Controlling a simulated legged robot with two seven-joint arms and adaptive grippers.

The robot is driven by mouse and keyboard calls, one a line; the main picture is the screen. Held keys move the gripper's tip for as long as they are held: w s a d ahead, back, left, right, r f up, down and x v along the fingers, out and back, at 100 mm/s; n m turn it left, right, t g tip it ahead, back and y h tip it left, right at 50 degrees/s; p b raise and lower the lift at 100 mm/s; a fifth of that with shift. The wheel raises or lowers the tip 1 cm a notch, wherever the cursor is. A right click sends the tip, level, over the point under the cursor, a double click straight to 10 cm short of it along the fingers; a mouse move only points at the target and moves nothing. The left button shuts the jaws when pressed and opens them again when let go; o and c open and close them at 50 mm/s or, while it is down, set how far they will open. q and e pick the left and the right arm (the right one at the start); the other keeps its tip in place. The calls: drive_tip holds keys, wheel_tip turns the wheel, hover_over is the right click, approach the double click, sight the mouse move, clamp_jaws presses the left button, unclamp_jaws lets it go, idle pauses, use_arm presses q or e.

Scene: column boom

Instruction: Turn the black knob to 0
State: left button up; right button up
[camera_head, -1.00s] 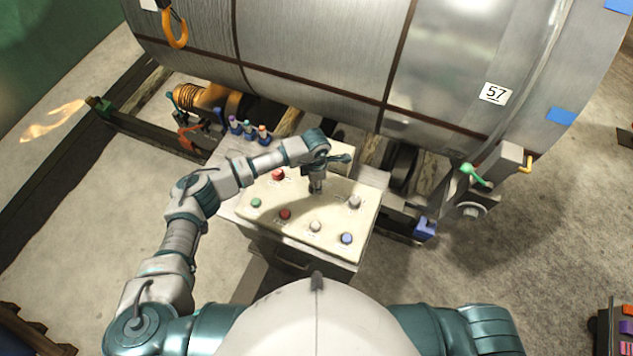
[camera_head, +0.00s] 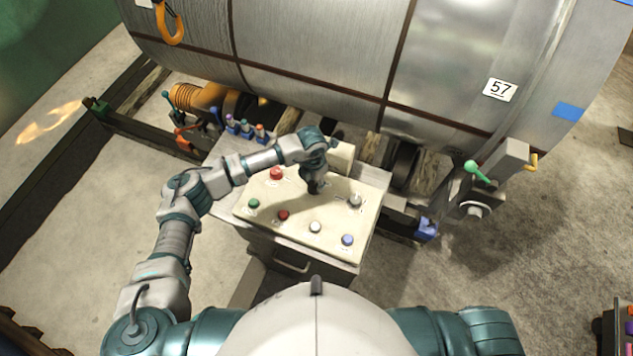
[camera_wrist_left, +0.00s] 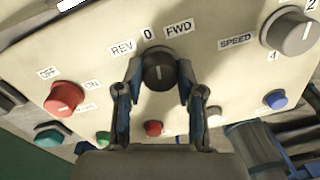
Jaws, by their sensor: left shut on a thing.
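The black knob (camera_wrist_left: 158,72) sits on the cream control panel (camera_wrist_left: 210,65), with REV, 0 and FWD labels above it in the left wrist view. A pale line on its face seems to point up, roughly toward the 0 label (camera_wrist_left: 148,34); its exact angle is hard to tell. My left gripper (camera_wrist_left: 158,80) is shut on the knob, one finger on each side. In the head view my left gripper (camera_head: 316,185) reaches down to the middle of the panel and mostly hides the knob. My right gripper is not in view.
The grey SPEED knob (camera_wrist_left: 289,30) is to the right. A red OFF/ON knob (camera_wrist_left: 64,97) is to the left. A red button (camera_wrist_left: 153,128), a blue button (camera_wrist_left: 275,99) and others are nearby. A large metal drum (camera_head: 320,60) stands behind the panel.

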sight(311, 184)
use_arm(q)
drive_tip(key=shift+s+a+f+n, duration=0.1)
drive_tip(key=shift+a+f+n, duration=0.1)
drive_tip(key=shift+n, duration=0.6)
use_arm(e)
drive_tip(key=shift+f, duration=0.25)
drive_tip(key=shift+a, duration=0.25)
use_arm(q)
drive_tip(key=o, duration=0.9)
drive_tip(key=shift+s, duration=0.1)
drive_tip(key=shift+o, duration=1.2)
drive_tip(key=shift+a+r, duration=0.15)
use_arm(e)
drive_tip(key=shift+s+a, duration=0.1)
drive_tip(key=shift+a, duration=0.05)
use_arm(q)
drive_tip(key=shift+r, duration=0.2)
wheel_tip(311, 184, up, 12)
drive_tip(key=shift+w+a+f, duration=0.2)
drive_tip(key=shift+a+f, duration=0.05)
